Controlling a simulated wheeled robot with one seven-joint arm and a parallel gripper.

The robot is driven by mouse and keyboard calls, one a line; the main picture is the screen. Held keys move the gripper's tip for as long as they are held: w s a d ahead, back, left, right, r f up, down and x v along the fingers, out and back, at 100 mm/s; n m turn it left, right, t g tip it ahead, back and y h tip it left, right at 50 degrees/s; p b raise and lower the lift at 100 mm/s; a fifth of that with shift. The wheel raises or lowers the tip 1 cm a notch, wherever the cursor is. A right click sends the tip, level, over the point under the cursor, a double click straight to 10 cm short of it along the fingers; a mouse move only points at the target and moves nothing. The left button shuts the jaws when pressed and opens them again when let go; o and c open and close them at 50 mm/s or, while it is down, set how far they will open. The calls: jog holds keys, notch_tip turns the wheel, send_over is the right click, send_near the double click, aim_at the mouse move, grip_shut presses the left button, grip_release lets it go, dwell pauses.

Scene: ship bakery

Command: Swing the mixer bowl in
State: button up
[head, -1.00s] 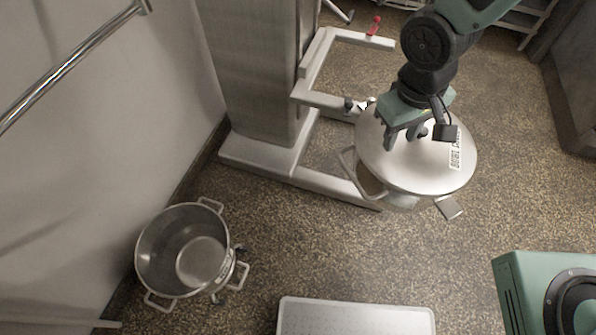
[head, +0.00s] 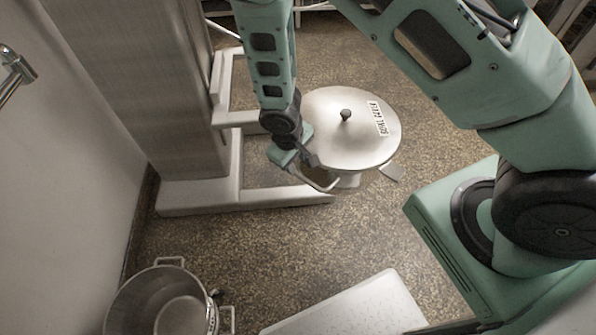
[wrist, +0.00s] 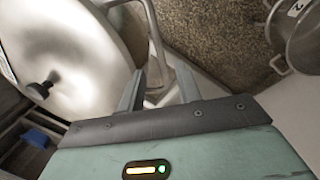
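The mixer bowl is a steel bowl (head: 347,181) under a domed lid (head: 335,115) with a black knob and a printed label. It stands to the right of the mixer's grey column (head: 150,80) and lower fork arm (head: 235,118). A looped bar handle (head: 325,186) sticks out at its near left side; the loop also shows in the wrist view (wrist: 155,30). My gripper (head: 308,172) is beside this handle, pointing down. In the wrist view its two fingers (wrist: 160,92) are apart, with the handle ahead of and around the gap; contact is unclear.
An empty steel pot (head: 165,305) with side handles stands on the floor at the lower left. A pale flat platform (head: 360,310) lies at the bottom. The mixer's base leg (head: 260,198) runs along the floor. Speckled floor (head: 230,250) is free between them.

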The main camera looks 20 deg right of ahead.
aim_at(300, 175)
jog(key=f, duration=0.4)
jog(key=d+f, duration=0.1)
jog(key=f, duration=0.1)
jog(key=shift+w+d+f, duration=0.1)
jog(key=shift+w+f, duration=0.15)
jog(key=shift+w, duration=0.05)
grip_shut()
